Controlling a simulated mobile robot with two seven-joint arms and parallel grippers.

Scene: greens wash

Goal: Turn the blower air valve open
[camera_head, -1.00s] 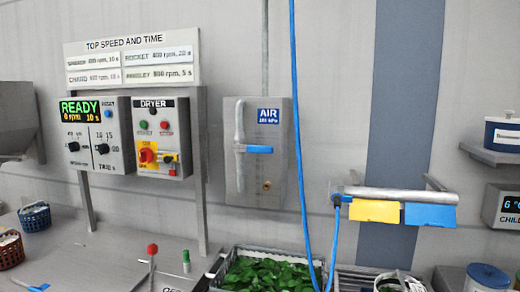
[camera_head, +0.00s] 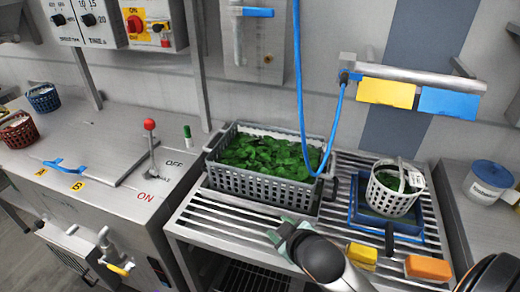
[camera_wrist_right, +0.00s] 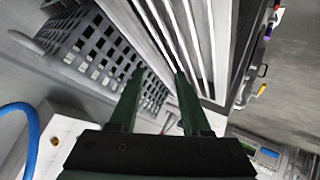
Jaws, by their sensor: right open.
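The blue lever of the air valve (camera_head: 257,12) shows at the top edge of the head view, lying sideways on the grey air panel (camera_head: 250,52). The panel's upper part and AIR label are cut off by the frame. My right gripper (camera_head: 283,238) is low in the head view, in front of the grey crate and well below the valve. In the right wrist view, its two dark fingers (camera_wrist_right: 156,82) stand apart with nothing visible between them. My left gripper is out of view.
A blue hose (camera_head: 299,75) hangs before the panel and crosses the grey crate of greens (camera_head: 262,191). A bar with yellow and blue flags (camera_head: 405,74) juts out at right. A white basket (camera_head: 392,200) and yellow and orange blocks (camera_head: 428,267) are on the slatted rack.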

